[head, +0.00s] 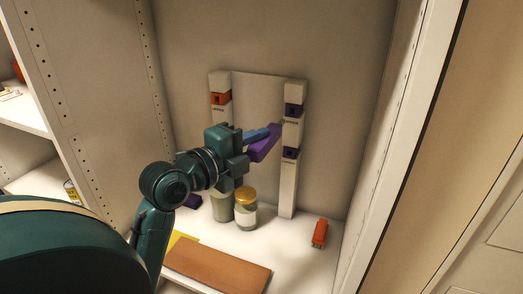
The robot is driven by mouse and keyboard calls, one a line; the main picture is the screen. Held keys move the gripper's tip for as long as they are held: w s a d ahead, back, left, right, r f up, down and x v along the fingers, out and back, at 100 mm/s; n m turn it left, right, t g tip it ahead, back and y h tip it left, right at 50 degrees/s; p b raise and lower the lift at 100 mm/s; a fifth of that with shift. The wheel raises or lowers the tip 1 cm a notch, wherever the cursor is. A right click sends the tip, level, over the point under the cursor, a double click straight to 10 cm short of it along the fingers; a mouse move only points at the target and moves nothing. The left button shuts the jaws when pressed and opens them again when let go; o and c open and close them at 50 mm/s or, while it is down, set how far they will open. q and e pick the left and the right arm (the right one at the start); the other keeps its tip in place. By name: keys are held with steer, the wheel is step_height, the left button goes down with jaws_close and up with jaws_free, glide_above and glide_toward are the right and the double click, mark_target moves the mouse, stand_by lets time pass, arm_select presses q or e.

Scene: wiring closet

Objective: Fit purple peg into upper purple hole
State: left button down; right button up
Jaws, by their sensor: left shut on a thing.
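My left gripper (262,138) is shut on the purple peg (265,149), which lies along its blue finger and points right and slightly up toward the right post. The upper purple hole (293,109) is near the top of the white right post (288,185), above and right of the peg's tip. A lower purple hole (291,152) sits on the same post. The peg's tip is close to the post between the two holes; I cannot tell whether it touches. My right gripper is not in view.
The white left post has an orange hole block (221,98). Below my gripper stand a gold-lidded jar (246,213) and a greenish jar (221,208). An orange block (319,233) and a brown board (215,266) lie on the shelf. A side wall bounds the right.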

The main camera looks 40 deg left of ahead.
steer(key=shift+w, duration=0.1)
arm_select(q)
steer(key=shift+w, duration=0.25)
steer(key=w, duration=0.1)
steer(key=w+a, duration=0.1)
steer(key=w, duration=0.1)
steer(key=shift+w+f, duration=0.15)
steer(key=shift+w, duration=0.05)
steer(key=shift+w+a, duration=0.15)
steer(key=shift+w, duration=0.6)
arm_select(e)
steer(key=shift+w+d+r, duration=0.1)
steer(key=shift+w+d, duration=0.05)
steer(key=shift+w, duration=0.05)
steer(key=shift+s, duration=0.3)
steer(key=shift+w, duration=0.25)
